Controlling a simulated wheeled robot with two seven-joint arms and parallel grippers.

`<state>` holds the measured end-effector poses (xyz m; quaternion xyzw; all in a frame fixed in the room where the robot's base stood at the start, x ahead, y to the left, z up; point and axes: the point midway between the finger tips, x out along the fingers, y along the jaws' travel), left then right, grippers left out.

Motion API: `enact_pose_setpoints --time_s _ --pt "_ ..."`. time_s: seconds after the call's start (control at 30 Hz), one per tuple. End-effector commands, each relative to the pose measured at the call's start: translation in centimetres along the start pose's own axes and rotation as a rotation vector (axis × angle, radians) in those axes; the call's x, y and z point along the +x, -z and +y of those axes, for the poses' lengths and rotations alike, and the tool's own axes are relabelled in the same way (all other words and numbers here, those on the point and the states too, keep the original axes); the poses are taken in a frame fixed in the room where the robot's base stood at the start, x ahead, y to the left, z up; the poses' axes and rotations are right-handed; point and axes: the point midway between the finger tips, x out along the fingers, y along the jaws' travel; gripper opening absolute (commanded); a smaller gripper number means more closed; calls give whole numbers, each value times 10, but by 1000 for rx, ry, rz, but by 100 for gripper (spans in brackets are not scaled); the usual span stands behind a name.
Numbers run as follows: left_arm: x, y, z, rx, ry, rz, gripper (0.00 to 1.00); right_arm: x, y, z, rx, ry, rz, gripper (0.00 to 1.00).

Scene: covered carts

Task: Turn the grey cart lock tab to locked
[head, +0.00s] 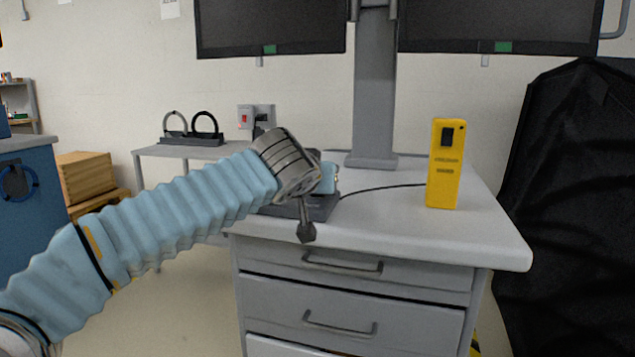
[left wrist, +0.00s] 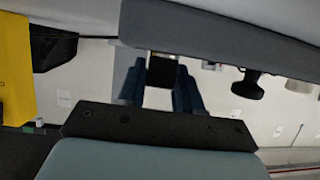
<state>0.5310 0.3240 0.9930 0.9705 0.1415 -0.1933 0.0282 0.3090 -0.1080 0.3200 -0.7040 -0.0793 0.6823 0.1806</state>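I cannot make out a grey lock tab with certainty in either view. My left gripper (left wrist: 160,75) has its two dark blue fingers apart. A small black block (left wrist: 163,71) shows between the fingertips; I cannot tell whether they touch it. In the head view my left arm reaches in from the left, and its wrist hides most of a dark grey device (head: 320,208) on the white cart top (head: 410,225). A short rod with a dark knob (head: 307,232) shows below my wrist. My right gripper is out of view.
A yellow box-shaped device (head: 444,165) stands upright on the cart, with a black cable (head: 385,188) running left. A grey monitor column (head: 374,100) rises behind. A black-covered cart (head: 575,190) stands at right. The cart's front right top is clear.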

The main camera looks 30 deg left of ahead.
Motion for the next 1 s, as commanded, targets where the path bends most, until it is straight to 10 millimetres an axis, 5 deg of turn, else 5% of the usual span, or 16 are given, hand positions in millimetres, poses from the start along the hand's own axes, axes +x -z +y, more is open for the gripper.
enact_pose_setpoints --time_s 0.17,0.67,0.7,0.8,1.0 --pt "0 0 0 0 -1 0 4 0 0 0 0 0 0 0" --pt "0 0 0 27 -65 0 4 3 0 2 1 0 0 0" --pt "0 0 0 27 -65 0 39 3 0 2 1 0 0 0" --pt "0 0 0 27 -65 0 54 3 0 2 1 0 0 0" --pt "0 0 0 27 -64 0 55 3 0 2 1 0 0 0"
